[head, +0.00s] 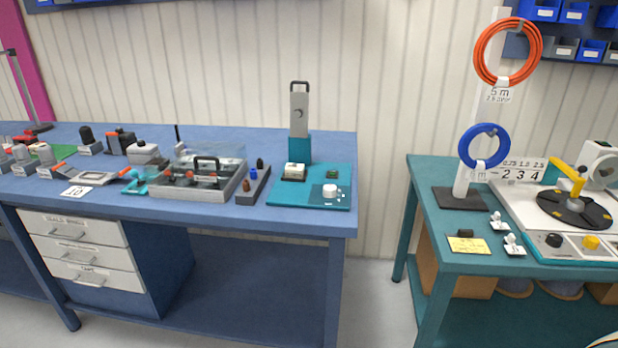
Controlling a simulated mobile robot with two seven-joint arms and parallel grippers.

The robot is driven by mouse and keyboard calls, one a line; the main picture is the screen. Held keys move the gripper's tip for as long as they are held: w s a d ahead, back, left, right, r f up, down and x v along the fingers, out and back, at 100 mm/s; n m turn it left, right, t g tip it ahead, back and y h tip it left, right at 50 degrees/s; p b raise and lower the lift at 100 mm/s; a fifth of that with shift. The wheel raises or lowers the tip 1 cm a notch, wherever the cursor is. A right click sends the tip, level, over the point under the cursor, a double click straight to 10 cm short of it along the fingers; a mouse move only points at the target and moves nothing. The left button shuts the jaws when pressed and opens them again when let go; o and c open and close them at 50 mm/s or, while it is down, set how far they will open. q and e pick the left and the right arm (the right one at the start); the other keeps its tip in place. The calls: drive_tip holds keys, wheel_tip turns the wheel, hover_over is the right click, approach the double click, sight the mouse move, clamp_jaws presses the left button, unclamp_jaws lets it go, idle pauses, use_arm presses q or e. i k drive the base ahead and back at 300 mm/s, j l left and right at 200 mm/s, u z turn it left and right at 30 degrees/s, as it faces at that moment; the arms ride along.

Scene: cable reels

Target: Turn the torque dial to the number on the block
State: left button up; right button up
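Neither of my grippers is in view. I cannot tell for sure which knob is the torque dial. A round white dial (330,190) with small marks around it sits on a teal base plate (290,200) at the right end of the blue bench. The reel machine on the right table has a black knob (554,240) and a yellow knob (591,242) on its front. A small dark block (465,233) stands on a yellow card (468,245) on the right table; no number on it is legible. A white card reading 10 (76,192) lies on the blue bench.
The blue bench (300,222) carries a grey tray (205,188) and several tools. The teal table (440,262) holds a stand with an orange cable coil (480,55) and a blue coil (464,148). A floor gap (375,290) separates bench and table.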

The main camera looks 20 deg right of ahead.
sight(330, 191)
drive_tip(key=i+j, duration=0.1)
drive_tip(key=i, duration=0.55)
drive_tip(key=i+z, duration=0.2)
drive_tip(key=z, duration=1.05)
